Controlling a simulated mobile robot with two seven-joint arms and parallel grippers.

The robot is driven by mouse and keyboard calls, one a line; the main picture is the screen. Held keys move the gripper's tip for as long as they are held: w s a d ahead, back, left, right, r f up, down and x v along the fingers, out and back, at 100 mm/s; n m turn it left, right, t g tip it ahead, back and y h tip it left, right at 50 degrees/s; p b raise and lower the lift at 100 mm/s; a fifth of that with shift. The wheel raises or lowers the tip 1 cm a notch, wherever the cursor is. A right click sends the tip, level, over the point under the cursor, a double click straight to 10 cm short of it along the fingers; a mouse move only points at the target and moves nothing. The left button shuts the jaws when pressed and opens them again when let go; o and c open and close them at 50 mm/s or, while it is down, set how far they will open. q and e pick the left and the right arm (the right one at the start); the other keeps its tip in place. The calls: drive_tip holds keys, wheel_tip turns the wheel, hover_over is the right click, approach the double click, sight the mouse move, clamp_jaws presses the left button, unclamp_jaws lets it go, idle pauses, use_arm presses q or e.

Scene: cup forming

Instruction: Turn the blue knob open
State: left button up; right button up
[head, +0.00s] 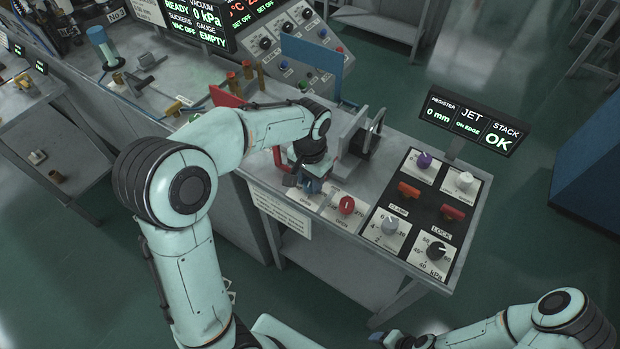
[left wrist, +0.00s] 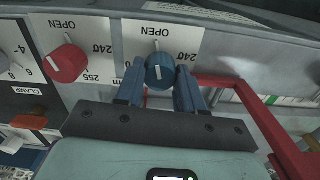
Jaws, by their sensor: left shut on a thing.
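The blue knob (left wrist: 160,72) sits on a white dial plate with upside-down "OPEN" and "240" print in the left wrist view. A white pointer mark shows on the knob, toward the top of the picture. My left gripper (left wrist: 160,88) has one blue finger on each side of the knob and is shut on it. In the head view my left gripper (head: 312,186) points down at the table's front edge, and it hides the knob there. My right gripper (head: 385,338) is at the bottom edge, partly cut off, and its jaw opening is unclear.
A red knob (head: 346,205) stands right beside the gripped one; it also shows in the left wrist view (left wrist: 66,64). A red bar (left wrist: 262,120) runs close on the other side. A black control panel (head: 425,212) with knobs and switches lies to the right. A display (head: 470,121) stands behind it.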

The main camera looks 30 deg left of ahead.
sight(310, 181)
use_arm(q)
drive_tip(key=o, duration=1)
drive_tip(key=shift+o, duration=0.2)
wheel_tip(310, 181, up, 13)
drive_tip(key=p, duration=0.1)
drive_tip(key=shift+r, duration=0.2)
use_arm(e)
drive_tip(key=shift+w+r, duration=0.85)
drive_tip(key=shift+w, duration=0.15)
